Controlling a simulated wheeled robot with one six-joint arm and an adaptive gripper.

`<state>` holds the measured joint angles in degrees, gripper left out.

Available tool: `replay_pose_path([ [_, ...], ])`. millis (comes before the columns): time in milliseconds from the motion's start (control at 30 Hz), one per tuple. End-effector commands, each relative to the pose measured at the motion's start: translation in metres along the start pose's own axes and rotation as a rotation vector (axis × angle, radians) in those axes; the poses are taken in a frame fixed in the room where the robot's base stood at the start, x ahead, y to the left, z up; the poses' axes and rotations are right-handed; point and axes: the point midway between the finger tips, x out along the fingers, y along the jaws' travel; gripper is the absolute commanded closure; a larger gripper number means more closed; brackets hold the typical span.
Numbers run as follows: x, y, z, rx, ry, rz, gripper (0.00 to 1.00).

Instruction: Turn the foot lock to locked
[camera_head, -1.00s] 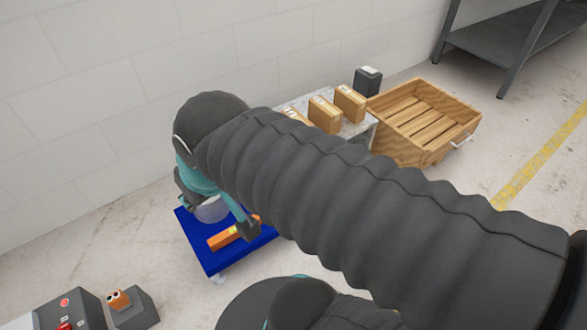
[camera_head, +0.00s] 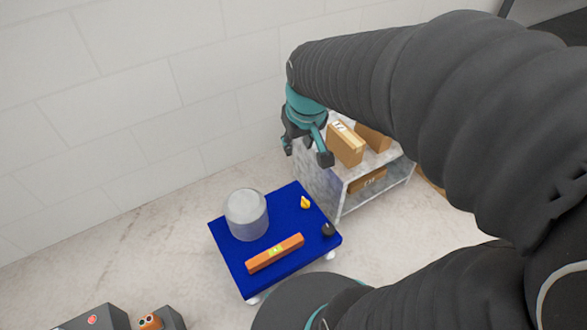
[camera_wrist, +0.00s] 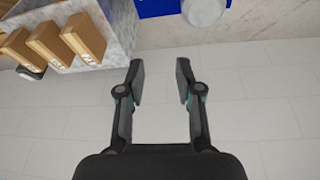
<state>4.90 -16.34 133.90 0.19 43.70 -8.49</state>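A low blue platform (camera_head: 226,258) on white casters stands on the floor in the head view. A small yellow piece (camera_head: 305,202) and a dark round knob (camera_head: 328,229) sit at its right side; I cannot tell which, if either, is the foot lock. A grey cylinder (camera_head: 246,215) and an orange level (camera_head: 275,254) rest on the platform. My gripper (camera_head: 307,160) hangs beyond the platform, beside the shelf. In the wrist view my gripper (camera_wrist: 161,80) is open and empty. The platform edge (camera_wrist: 160,8) and cylinder (camera_wrist: 205,10) show at the top there.
A grey shelf unit (camera_head: 318,180) with several cardboard boxes (camera_head: 346,145) stands right of my gripper. A tiled wall (camera_head: 120,120) is behind. Grey control boxes (camera_head: 95,318) stand at the bottom left. Floor left of the platform is clear.

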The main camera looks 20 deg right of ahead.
Motion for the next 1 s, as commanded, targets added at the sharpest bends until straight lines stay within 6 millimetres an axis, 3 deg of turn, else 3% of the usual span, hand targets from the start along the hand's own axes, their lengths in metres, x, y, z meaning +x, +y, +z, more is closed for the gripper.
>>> replay_pose_path([
  [200,0.067,0.019,-0.031,-0.031,-0.088,-0.005,0.65],
  [467,0.159,0.043,-0.049,-0.071,-0.182,-0.020,0.65],
  [800,0.281,0.069,-0.039,-0.115,-0.288,-0.053,0.65],
  [1000,0.317,0.076,-0.029,-0.128,-0.316,-0.064,0.65],
])
